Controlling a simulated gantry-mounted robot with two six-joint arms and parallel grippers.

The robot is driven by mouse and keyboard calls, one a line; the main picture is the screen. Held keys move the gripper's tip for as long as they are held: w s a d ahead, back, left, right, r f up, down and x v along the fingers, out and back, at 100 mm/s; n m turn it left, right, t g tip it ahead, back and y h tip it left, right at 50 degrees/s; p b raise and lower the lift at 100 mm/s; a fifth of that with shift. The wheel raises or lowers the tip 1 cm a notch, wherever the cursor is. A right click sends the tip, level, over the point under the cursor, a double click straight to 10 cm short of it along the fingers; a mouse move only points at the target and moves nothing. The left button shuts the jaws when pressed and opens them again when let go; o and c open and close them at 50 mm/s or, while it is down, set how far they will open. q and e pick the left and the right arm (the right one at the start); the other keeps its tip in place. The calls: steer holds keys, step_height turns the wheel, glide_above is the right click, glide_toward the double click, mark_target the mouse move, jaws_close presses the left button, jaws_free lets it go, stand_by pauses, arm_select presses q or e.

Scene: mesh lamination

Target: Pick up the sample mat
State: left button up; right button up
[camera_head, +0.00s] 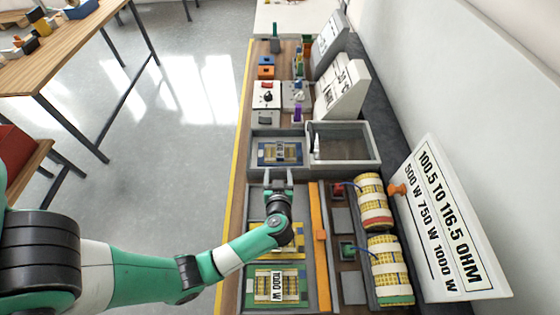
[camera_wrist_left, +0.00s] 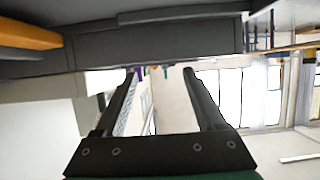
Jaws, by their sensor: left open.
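A blue mat with a yellow-tan patterned centre (camera_head: 279,152) lies flat in a grey tray at the middle of the bench in the head view. A green-bordered yellow mat marked 1000 W (camera_head: 265,285) lies nearer, and another yellow mat (camera_head: 291,253) is partly hidden under my left gripper. Which one is the sample mat is not marked. My left gripper (camera_head: 279,178) is open and empty, with its fingers just short of the grey tray's near edge. In the left wrist view its two dark fingers (camera_wrist_left: 160,72) are apart with nothing between them. My right gripper is out of view.
An orange bar (camera_head: 319,240) runs beside the near mats. Wound yellow coils (camera_head: 388,268) and a resistance sign (camera_head: 440,220) are on the right. Boxes and devices (camera_head: 266,93) fill the far bench.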

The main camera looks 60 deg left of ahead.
mark_target(280, 154)
arm_select(q)
steer(key=shift+w+r, duration=0.15)
steer(key=b+x, duration=0.3)
steer(key=x, duration=0.2)
steer(key=shift+w+a, duration=0.1)
steer(key=shift+a, duration=0.1)
steer(key=shift+w+a, duration=0.2)
steer(key=shift+a, duration=0.25)
steer(key=b+x, duration=0.4)
steer(key=x, duration=0.1)
steer(key=shift+w, duration=0.3)
steer(key=shift+c, duration=0.3)
jaws_close()
